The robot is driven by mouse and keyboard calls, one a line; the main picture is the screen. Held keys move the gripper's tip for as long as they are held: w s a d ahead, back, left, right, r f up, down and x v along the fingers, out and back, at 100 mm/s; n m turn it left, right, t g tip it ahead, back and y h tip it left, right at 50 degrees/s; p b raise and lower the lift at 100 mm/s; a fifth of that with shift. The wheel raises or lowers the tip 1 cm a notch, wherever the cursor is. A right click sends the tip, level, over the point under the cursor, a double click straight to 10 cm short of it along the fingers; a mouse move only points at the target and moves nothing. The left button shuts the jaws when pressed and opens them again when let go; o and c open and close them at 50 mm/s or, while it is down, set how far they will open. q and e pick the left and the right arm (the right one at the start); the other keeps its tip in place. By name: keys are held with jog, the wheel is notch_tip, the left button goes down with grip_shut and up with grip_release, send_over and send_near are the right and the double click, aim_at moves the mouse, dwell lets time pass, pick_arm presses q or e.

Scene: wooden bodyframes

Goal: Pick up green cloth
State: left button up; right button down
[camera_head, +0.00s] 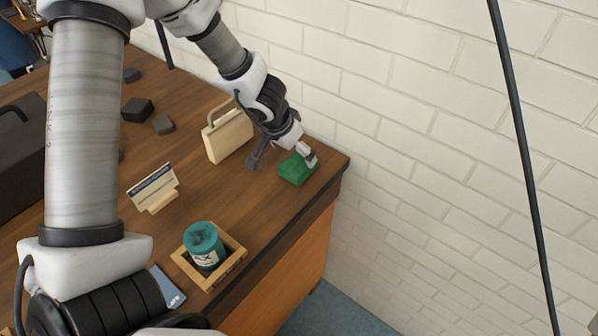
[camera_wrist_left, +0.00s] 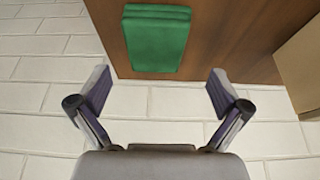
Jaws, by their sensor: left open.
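The green cloth (camera_head: 297,169) is a small folded block lying near the far right corner of the wooden table. It also shows at the top of the left wrist view (camera_wrist_left: 156,40), between the lines of the two fingers but beyond their tips. My left gripper (camera_head: 281,160) is right at the cloth in the head view, with one finger on each side of its far part. In the left wrist view the gripper (camera_wrist_left: 158,88) is open with nothing between its fingers. Whether a finger touches the cloth, I cannot tell. My right gripper is not in view.
A beige handled object (camera_head: 228,136) stands left of the gripper. A small sign (camera_head: 153,187), a teal can (camera_head: 203,246) in a wooden tray (camera_head: 229,272) and dark blocks (camera_head: 137,110) are on the table (camera_head: 205,190). A white brick wall (camera_head: 430,110) rises close behind the cloth.

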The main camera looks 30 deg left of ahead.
aim_at(298, 162)
pick_arm(q)
jog(key=shift+d+f+b, duration=0.1)
jog(key=shift+f+b, duration=0.25)
jog(key=shift+f, duration=0.3)
jog(key=b+x, duration=0.3)
jog(key=shift+d+f, duration=0.15)
jog(key=shift+f, duration=0.2)
jog(key=shift+w, duration=0.4)
jog(key=shift+s+r, duration=0.1)
jog(key=shift+s, duration=0.2)
jog(key=shift+w+f, duration=0.15)
jog(key=shift+f, duration=0.15)
jog(key=c, duration=1.2)
